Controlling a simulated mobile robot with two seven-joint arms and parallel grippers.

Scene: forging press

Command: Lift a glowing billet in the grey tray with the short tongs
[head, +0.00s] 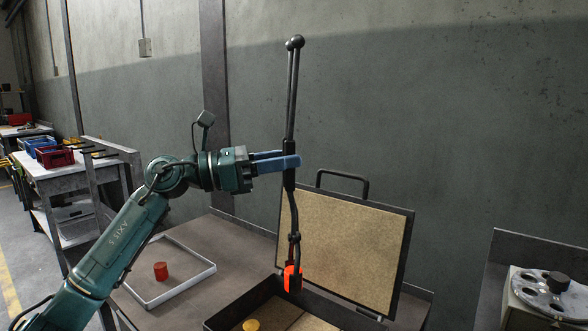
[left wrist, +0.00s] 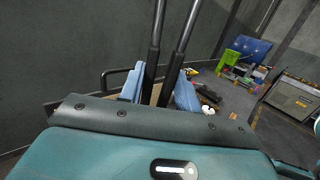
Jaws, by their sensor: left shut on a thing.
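My left gripper (head: 290,162) is shut on the black short tongs (head: 291,110), which hang upright, jaws down. In the left wrist view the two tong handles (left wrist: 153,60) run between the blue fingers (left wrist: 186,95). A bright orange glowing billet (head: 288,279) sits between the tong jaws, in front of the open lid; its exact height is hard to tell. The grey tray (head: 190,284) lies on the table to the left, with a duller red billet (head: 161,271) standing in it. My right gripper is not in view.
A dark-walled box (head: 238,309) with its tan-lined lid (head: 345,245) raised stands at the front. A yellow piece (head: 251,325) is inside it. A device with a round disc (head: 550,294) is at the right. Crates (head: 55,158) stand on a far-left bench.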

